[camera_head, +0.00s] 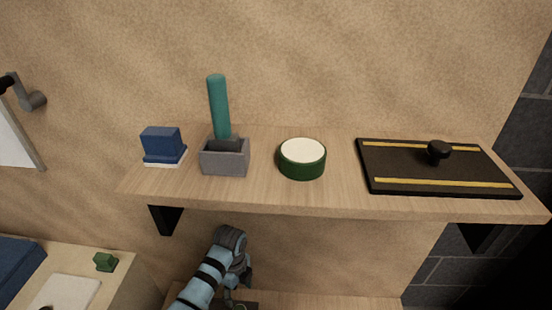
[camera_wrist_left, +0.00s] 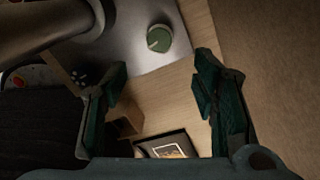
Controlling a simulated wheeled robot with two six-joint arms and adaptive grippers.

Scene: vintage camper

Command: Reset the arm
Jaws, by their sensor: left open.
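My left arm, light blue with dark bands, comes up from the bottom edge in the head view, below the wooden shelf (camera_head: 240,196). My left gripper (camera_head: 238,297) is small and partly cut off there, apart from the shelf. In the left wrist view my left gripper (camera_wrist_left: 160,92) shows two dark green-black fingers spread wide, with nothing between them. Beyond them lie a wooden surface (camera_wrist_left: 178,97) and a dark framed picture-like item (camera_wrist_left: 166,147). My right gripper is in neither view.
On the shelf stand a blue block (camera_head: 160,142), a grey holder (camera_head: 224,162) with a teal rod (camera_head: 218,105), a green round tin (camera_head: 302,165) and a black tray (camera_head: 400,175) with a knob (camera_head: 438,151). A green knob (camera_wrist_left: 159,38) shows in the wrist view.

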